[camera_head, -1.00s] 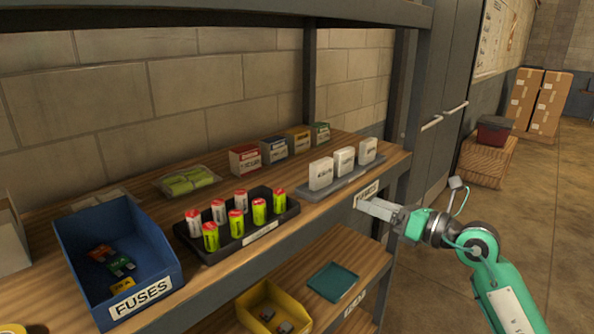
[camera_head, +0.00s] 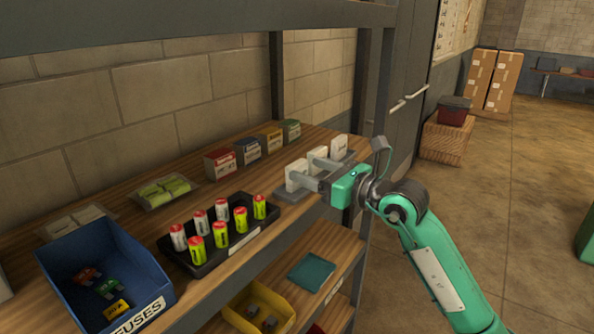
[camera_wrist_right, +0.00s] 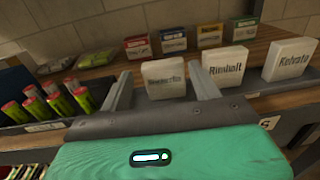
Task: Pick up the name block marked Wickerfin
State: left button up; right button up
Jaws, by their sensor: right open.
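Three white name blocks stand upright in a row on a grey tray (camera_head: 284,196) on the shelf. In the right wrist view the middle one (camera_wrist_right: 228,72) reads Rimholt and the right one (camera_wrist_right: 291,60) looks like Kelvato. The nearest block (camera_head: 296,174), leftmost in the right wrist view (camera_wrist_right: 164,78), has small, unclear lettering that could be Wickerfin. My right gripper (camera_head: 312,172) is open at the row's front. In the right wrist view its two fingers (camera_wrist_right: 163,88) frame the nearest block, one on each side; whether they touch it I cannot tell. My left gripper is out of view.
A black tray (camera_head: 207,268) of red-topped cylinders sits left of the blocks. A blue fuse bin (camera_head: 150,275) is further left. Small coloured boxes (camera_head: 220,163) stand behind. A yellow bin (camera_head: 288,322) and teal tray (camera_head: 312,272) lie on the shelf below.

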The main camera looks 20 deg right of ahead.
aim_at(301, 166)
jog(key=p+x, duration=0.2)
jog(key=x, duration=0.2)
jog(key=shift+w+p, duration=0.15)
jog(key=shift+p, duration=0.15)
jog(key=shift+w+a+f, duration=0.15)
jog(key=shift+w, duration=0.1)
jog(key=shift+c, duration=0.2)
jog(key=c, duration=0.7)
